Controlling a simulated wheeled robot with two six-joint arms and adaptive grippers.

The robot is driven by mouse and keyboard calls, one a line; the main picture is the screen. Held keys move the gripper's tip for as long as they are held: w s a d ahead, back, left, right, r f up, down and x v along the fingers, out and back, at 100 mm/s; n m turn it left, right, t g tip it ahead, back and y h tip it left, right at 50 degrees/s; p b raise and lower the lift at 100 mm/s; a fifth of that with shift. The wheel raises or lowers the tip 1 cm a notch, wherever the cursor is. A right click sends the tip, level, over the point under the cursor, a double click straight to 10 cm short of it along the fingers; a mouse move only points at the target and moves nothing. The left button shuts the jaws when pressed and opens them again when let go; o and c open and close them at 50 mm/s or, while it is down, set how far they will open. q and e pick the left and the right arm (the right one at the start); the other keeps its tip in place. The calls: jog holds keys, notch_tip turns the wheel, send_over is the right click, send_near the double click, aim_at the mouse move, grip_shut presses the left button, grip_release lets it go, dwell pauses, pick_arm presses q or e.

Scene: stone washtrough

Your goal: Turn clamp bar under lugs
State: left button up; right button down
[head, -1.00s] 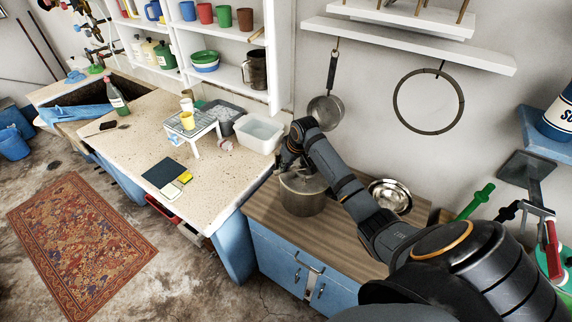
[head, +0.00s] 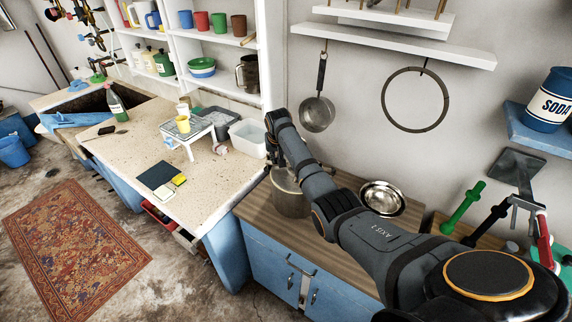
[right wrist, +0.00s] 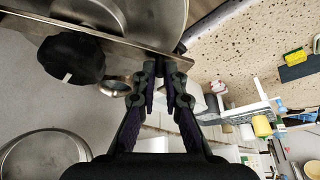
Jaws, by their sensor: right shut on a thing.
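The steel pot (head: 290,198) stands on the wooden counter, partly covered by my right arm in the head view. In the right wrist view its round metal lid (right wrist: 150,14) is at the top. A flat metal clamp bar (right wrist: 120,39) runs slantwise across it, with a black knob (right wrist: 70,58) at the bar. My right gripper (right wrist: 163,68) is shut on the clamp bar near its right end. A small metal loop (right wrist: 117,86) shows beside the fingers; I cannot tell if it is a lug. In the head view the fingertips are hidden behind my arm. My left gripper is out of view.
A steel bowl (head: 382,198) stands right of the pot, close to my forearm. A white basin (head: 248,138) and a small white rack (head: 187,130) are on the speckled worktop to the left. A pan (head: 317,113) hangs on the wall behind.

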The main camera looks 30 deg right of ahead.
jog(key=shift+w+d+f+m+h+b, duration=0.15)
jog(key=shift+w+d+m+b, duration=0.1)
jog(key=shift+w+m, duration=0.15)
jog(key=shift+w+d+f+m+h+b, duration=0.15)
jog(key=shift+w+m+b, duration=0.1)
jog(key=shift+m, duration=0.15)
jog(key=shift+w+d+r+m+b, duration=0.1)
jog(key=shift+d+m+b, duration=0.05)
jog(key=shift+m+b, duration=0.25)
jog(key=shift+w+d+m+g+h+b, duration=0.3)
jog(key=shift+d+m+h+b, duration=0.1)
jog(key=shift+m+b, duration=0.4)
pick_arm(q)
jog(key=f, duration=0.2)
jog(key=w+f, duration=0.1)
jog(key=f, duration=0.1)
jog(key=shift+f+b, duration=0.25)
jog(key=shift+b, duration=0.15)
pick_arm(e)
jog(key=shift+d+r, duration=0.15)
jog(key=shift+d, duration=0.05)
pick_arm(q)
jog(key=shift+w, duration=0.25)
pick_arm(e)
jog(key=shift+m, duration=0.3)
jog(key=c, duration=1.4)
grip_release()
